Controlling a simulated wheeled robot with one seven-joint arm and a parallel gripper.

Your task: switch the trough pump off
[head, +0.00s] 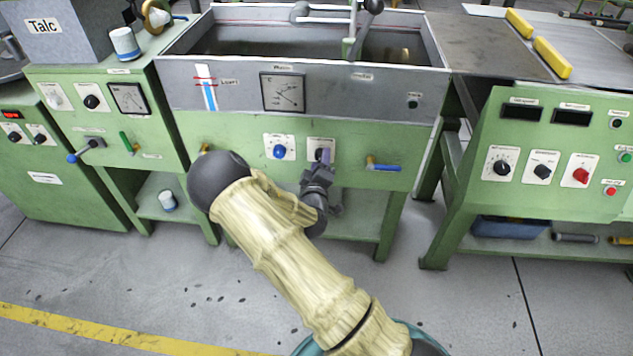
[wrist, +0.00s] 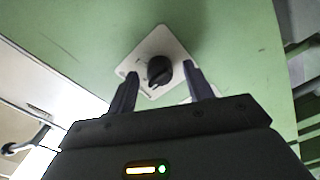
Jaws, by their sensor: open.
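The trough (head: 330,90) has a green front panel with a black rotary knob on a white plate (head: 313,146), partly hidden behind my gripper (head: 322,165) in the head view. In the wrist view the black knob (wrist: 159,70) sits on its tilted white plate (wrist: 148,50). My gripper (wrist: 162,92) is open, with one finger on each side below the knob. The knob lies between the finger lines, near the tips. I cannot tell whether either finger touches it. The plate's lettering is too small to read.
A blue knob (head: 279,152) on a white plate is just left of my gripper. A blue-handled valve (head: 384,166) sticks out at the right. A dial gauge (head: 283,92) is above. A second control panel (head: 540,172) stands at the right, across a gap.

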